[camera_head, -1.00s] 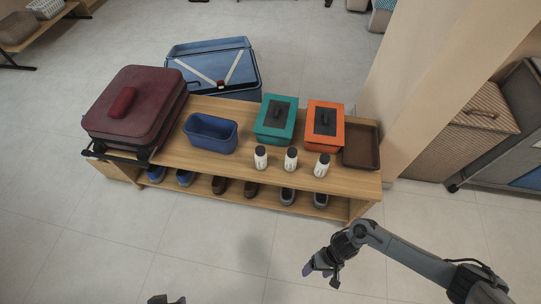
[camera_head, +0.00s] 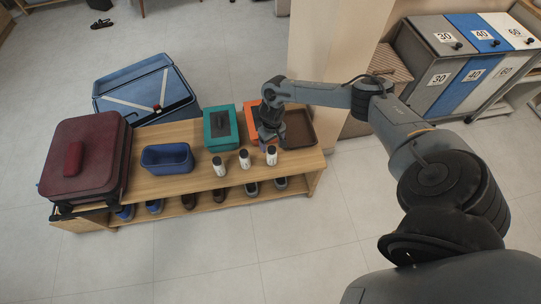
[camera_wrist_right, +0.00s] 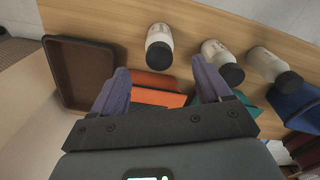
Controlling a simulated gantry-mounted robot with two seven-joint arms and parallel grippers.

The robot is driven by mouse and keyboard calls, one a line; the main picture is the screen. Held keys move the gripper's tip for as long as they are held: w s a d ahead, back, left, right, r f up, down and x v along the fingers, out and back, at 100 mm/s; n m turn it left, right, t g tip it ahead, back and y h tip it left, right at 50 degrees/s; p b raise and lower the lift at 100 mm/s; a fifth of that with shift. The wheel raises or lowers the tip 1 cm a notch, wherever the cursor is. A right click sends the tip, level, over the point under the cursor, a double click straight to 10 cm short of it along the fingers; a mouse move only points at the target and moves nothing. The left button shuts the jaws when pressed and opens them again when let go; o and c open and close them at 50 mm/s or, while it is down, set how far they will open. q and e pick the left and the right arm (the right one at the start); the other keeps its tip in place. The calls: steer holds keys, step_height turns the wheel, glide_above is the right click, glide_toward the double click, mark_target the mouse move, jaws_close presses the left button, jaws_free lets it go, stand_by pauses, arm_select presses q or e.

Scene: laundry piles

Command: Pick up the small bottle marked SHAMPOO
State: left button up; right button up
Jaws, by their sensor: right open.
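Three small white bottles with black caps stand in a row near the front edge of the wooden bench: a left one (camera_head: 219,168), a middle one (camera_head: 244,160) and a right one (camera_head: 271,158). Their labels are too small or turned to read, so I cannot tell which is marked SHAMPOO. My right gripper (camera_head: 268,143) is above and just behind the right bottle. In the right wrist view the open fingers (camera_wrist_right: 162,82) are empty, with the right bottle (camera_wrist_right: 159,47) just beyond the gap between them. The other two bottles stand to one side. My left gripper is out of view.
Behind the bottles are a teal box (camera_head: 220,128) and an orange box (camera_head: 252,119), partly hidden by my arm. A brown tray (camera_head: 300,130) lies at the bench's right end. A blue bin (camera_head: 167,158) and a maroon suitcase (camera_head: 84,160) are to the left. Shoes sit below.

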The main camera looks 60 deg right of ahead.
mark_target(272, 150)
step_height(272, 150, down, 5)
steer(key=shift+r+b, duration=0.1)
steer(key=shift+b, duration=0.85)
step_height(272, 150, down, 5)
steer(key=b, duration=0.3)
steer(key=shift+s, duration=0.1)
steer(key=c, duration=1.2)
